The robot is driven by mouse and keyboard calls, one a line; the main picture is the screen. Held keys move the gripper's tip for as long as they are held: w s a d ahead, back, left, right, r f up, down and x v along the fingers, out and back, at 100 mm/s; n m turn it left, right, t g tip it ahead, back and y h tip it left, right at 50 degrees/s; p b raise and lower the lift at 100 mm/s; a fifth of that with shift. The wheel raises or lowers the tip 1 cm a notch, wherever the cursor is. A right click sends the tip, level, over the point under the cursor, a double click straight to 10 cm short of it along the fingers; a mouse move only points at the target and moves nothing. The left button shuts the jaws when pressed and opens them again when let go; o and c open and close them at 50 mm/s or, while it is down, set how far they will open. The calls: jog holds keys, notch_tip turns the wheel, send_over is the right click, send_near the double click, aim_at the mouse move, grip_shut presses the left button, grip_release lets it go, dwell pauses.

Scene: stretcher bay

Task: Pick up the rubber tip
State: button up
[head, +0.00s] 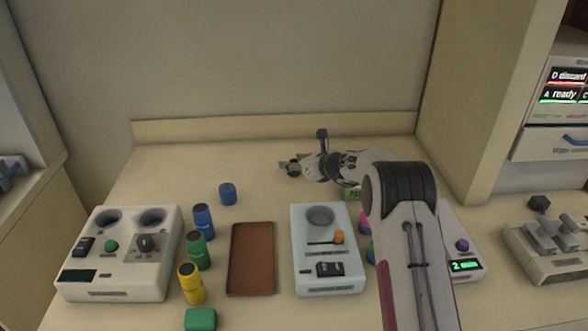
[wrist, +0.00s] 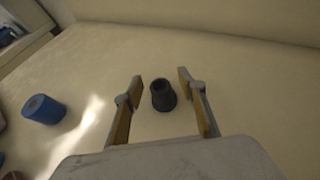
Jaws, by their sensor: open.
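The rubber tip (wrist: 163,96) is a small dark grey, slightly tapered cylinder with a hollow top. In the wrist view it stands upright on the cream counter, between the two fingers of my gripper (wrist: 158,82). The fingers are apart, with a gap on each side of the tip, and do not appear to touch it. In the head view my gripper (head: 286,168) is low over the back middle of the counter. I cannot make out the rubber tip there; the gripper seems to hide it.
A blue cylinder (wrist: 44,109) stands left of the gripper, also in the head view (head: 228,194). Nearer are a brown tray (head: 251,286), blue (head: 203,221), green (head: 198,250) and yellow (head: 190,283) bottles, and white devices (head: 126,215) (head: 328,272).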

aim_at(294, 161)
jog(key=c, duration=1.1)
jog(key=shift+r, duration=0.15)
jog(key=shift+r, duration=4.9)
